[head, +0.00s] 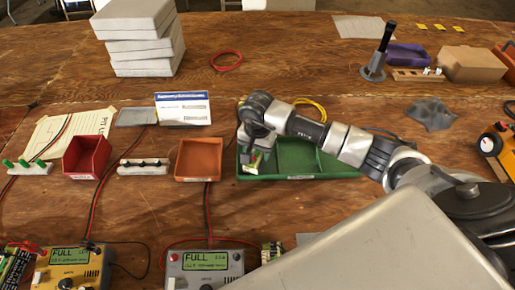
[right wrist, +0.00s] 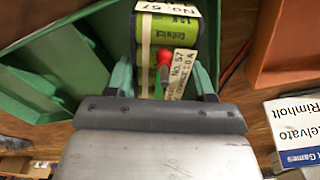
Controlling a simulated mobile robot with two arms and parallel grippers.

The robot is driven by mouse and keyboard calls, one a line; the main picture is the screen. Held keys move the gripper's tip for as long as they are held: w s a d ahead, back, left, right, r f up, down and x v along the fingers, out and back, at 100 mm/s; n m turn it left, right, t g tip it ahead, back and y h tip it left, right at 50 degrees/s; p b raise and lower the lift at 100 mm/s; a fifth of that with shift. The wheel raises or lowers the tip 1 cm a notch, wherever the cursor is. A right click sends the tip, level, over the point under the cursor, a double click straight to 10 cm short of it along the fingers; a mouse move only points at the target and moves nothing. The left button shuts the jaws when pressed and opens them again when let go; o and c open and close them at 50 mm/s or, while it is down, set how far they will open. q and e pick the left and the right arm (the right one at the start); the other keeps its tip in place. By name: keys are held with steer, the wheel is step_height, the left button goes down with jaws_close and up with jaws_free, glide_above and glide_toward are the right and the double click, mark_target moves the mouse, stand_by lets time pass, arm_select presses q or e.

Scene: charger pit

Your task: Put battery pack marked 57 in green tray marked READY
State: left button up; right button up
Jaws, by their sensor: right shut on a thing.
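Battery pack 57 (right wrist: 180,35), green with cream labels reading "No. 57" and a red connector, is between the fingers of my right gripper (right wrist: 163,80). The gripper is shut on it. In the head view my right gripper (head: 256,157) points down at the left end of the green tray (head: 318,176), with the pack partly hidden by it. I cannot tell whether the pack touches the tray floor. The tray has dividers, and its small front label is too small to read. The tray also shows in the right wrist view (right wrist: 35,90). My left gripper is not in view.
An orange bin (head: 198,160) stands just left of the tray, and a red bin (head: 86,158) farther left. A blue-and-white card (head: 183,108) stands behind the orange bin. Two chargers, yellow (head: 72,270) and grey (head: 204,268), show "FULL" in front. Grey slabs (head: 140,40) are stacked behind.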

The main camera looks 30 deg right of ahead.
steer(key=o, duration=1.4)
steer(key=shift+c, duration=0.2)
steer(key=shift+r, duration=0.2)
step_height(320, 180, up, 12)
steer(key=b, duration=0.1)
steer(key=shift+f, duration=0.1)
